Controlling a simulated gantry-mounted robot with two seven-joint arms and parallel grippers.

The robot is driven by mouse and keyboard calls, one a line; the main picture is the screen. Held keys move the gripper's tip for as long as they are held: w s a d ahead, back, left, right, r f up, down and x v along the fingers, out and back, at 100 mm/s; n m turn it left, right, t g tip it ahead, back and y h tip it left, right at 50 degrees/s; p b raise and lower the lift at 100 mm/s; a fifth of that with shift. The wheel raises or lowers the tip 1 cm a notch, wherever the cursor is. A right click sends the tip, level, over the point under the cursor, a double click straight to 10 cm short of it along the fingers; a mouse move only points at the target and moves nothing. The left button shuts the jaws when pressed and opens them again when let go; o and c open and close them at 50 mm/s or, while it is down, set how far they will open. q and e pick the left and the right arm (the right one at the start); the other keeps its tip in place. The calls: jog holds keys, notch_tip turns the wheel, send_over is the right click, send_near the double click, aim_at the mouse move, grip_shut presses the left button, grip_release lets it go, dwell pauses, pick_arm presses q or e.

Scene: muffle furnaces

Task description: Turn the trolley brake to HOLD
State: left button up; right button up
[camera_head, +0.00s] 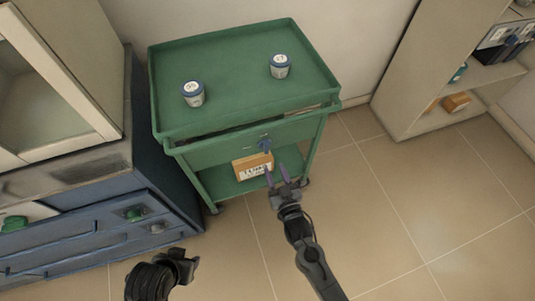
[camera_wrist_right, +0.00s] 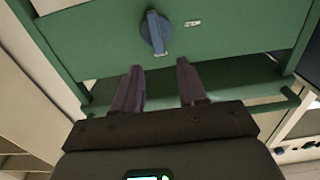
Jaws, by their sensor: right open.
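The green trolley (camera_head: 232,85) stands against the wall. Its brake knob (camera_head: 264,145) is a small blue lever on the front panel, and it also shows in the right wrist view (camera_wrist_right: 155,32). There the knob looks nearly upright, leaning slightly, with a small pale label (camera_wrist_right: 192,23) to its right that is too small to read. My right gripper (camera_head: 278,177) is open and empty, just in front of and below the knob. In the wrist view its two fingertips (camera_wrist_right: 158,70) point at the panel, apart from the knob. My left arm's end (camera_head: 170,272) is at the bottom left, its fingers unclear.
Two lidded jars (camera_head: 193,94) (camera_head: 279,67) stand on the trolley top. A labelled orange-brown box (camera_head: 252,167) is on its lower shelf. A blue cabinet (camera_head: 95,205) is close on the left, and a shelf unit (camera_head: 425,75) stands at right. The floor (camera_head: 395,200) at right is clear.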

aim_at(267, 147)
jog(key=b+x, duration=0.3)
jog(key=x, duration=0.4)
jog(key=shift+w+f, duration=0.1)
jog(key=shift+w, duration=0.3)
jog(key=shift+w+a, duration=0.1)
jog(key=shift+w, duration=0.45)
grip_shut()
